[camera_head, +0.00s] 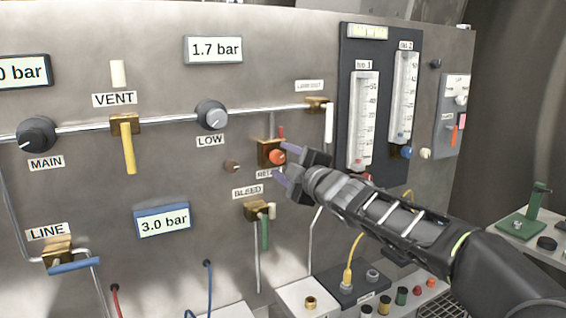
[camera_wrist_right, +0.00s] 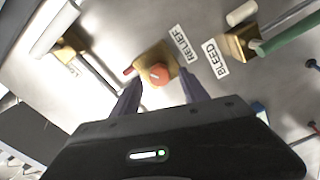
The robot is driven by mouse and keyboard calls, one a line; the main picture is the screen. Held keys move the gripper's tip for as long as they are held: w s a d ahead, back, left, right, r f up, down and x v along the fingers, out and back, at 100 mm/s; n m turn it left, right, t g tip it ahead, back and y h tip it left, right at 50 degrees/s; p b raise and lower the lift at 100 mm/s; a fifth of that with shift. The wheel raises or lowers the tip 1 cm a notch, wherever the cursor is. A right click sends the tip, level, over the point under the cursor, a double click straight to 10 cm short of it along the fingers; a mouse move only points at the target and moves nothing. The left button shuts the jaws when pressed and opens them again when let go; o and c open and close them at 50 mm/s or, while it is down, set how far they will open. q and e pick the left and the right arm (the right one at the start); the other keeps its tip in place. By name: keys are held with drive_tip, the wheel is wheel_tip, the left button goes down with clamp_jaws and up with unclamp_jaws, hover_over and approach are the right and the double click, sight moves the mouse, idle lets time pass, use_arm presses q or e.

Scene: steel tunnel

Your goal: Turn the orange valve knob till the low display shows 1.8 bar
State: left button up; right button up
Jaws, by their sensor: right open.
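The orange valve knob (camera_head: 277,156) sits on a brass block on the panel, above a label mostly hidden by my gripper. In the right wrist view the orange knob (camera_wrist_right: 158,73) is beside the RELIEF label (camera_wrist_right: 186,44). My right gripper (camera_head: 284,162) is open. Its two purple fingers point at the panel, one on each side of the knob in the wrist view (camera_wrist_right: 160,88). I cannot tell whether the fingertips reach past the knob's face. The display (camera_head: 215,49) above the grey LOW knob (camera_head: 212,115) reads 1.7 bar. My left gripper is not in view.
A green-handled BLEED valve (camera_head: 258,211) is just below the orange knob, and a white-handled valve (camera_head: 322,106) is above right. Another display (camera_head: 163,220) reads 3.0 bar. The MAIN knob (camera_head: 36,134) and yellow VENT handle (camera_head: 128,150) are left. Gauge tubes (camera_head: 362,122) stand right.

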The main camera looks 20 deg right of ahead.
drive_tip(key=v, duration=0.7)
drive_tip(key=shift+b, duration=0.3)
